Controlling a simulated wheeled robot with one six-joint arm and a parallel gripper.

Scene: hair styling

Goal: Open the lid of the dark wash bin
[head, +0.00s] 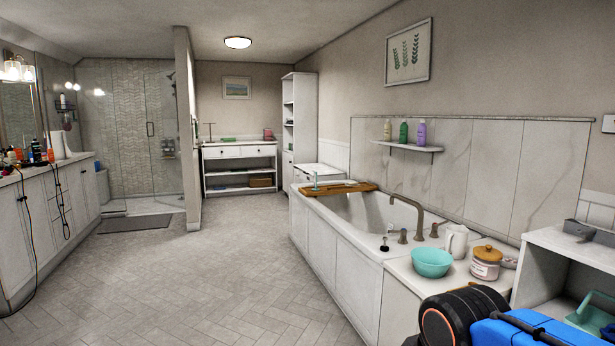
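I cannot make out a dark wash bin or its lid in the head view. A white cabinet or box (320,172) stands past the far end of the bathtub, but it is pale, not dark. My gripper is not in view. Blue and black links of my arm cover the lower right corner and hide part of what lies behind them.
A bathtub (325,248) with a wooden tray (338,188) runs along the right. A turquoise bowl (431,262), white pitcher (457,241) and lidded jar (486,262) stand at its near end. A cluttered vanity (45,215) lines the left. The tiled floor (200,280) between is clear.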

